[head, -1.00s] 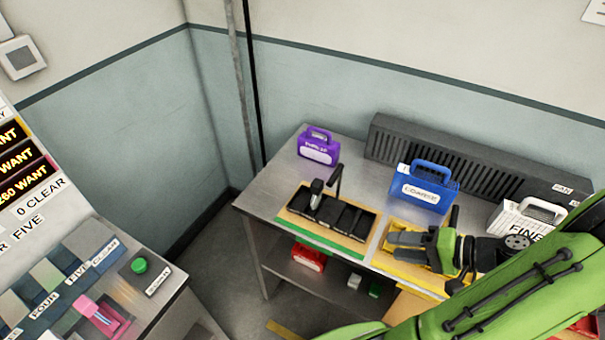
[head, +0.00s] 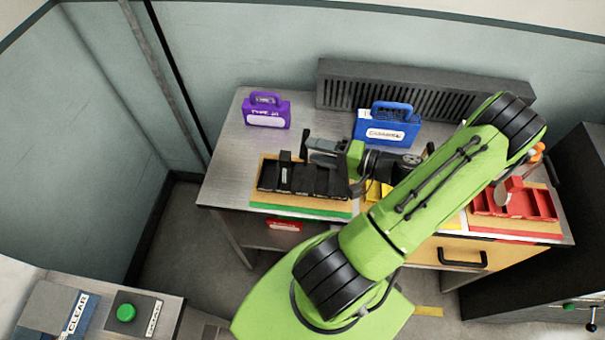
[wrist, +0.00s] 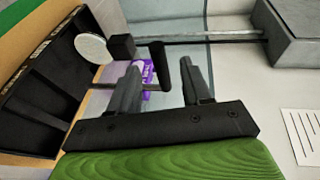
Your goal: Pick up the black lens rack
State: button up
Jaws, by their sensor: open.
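The black lens rack (head: 328,183) sits on a tan board with a green front strip, at the left of the steel bench. It has several slots and an upright black handle near its back. In the wrist view the rack (wrist: 38,85) fills the left side, with a pale round disc at its edge. My gripper (head: 312,150) is at the rack's back edge, its fingers pointing left. In the wrist view my gripper (wrist: 160,85) is open, and a dark handle bar (wrist: 160,65) shows between the fingers. I cannot tell whether they touch it.
A yellow rack (head: 374,191) is partly hidden by my arm. A red rack (head: 513,204) is at the right. The bench's left end is clear.

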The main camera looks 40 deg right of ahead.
jog(key=x, duration=0.6)
jog(key=shift+p, duration=0.3)
jog(key=shift+c, duration=0.7)
grip_shut()
